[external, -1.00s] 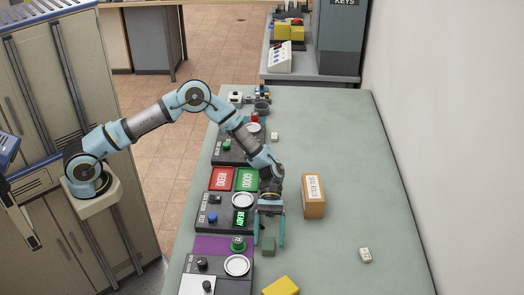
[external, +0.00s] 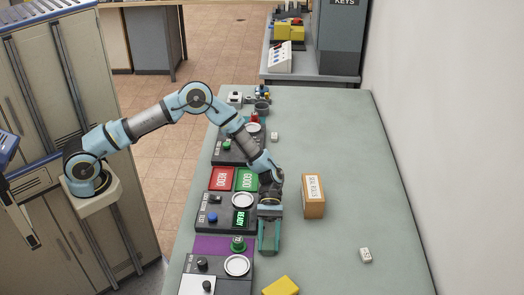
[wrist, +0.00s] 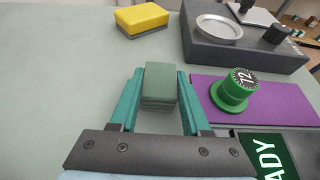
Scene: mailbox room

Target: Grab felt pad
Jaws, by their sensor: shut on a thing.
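The felt pad (wrist: 160,83) is a small dark green block with a layered side. In the wrist view it sits between the two teal fingers of my gripper (wrist: 158,95), which are shut on it. In the external view my gripper (external: 269,248) points down the table toward the camera, and the pad is largely hidden between its fingers. I cannot tell whether the pad still touches the table.
A green knob (wrist: 231,92) on a purple mat (wrist: 262,105) stands close beside my gripper. A yellow sponge-like block (wrist: 142,18) lies beyond the pad. A cardboard box (external: 313,196) and a white die-like cube (external: 366,255) stand to the right, with clear table between.

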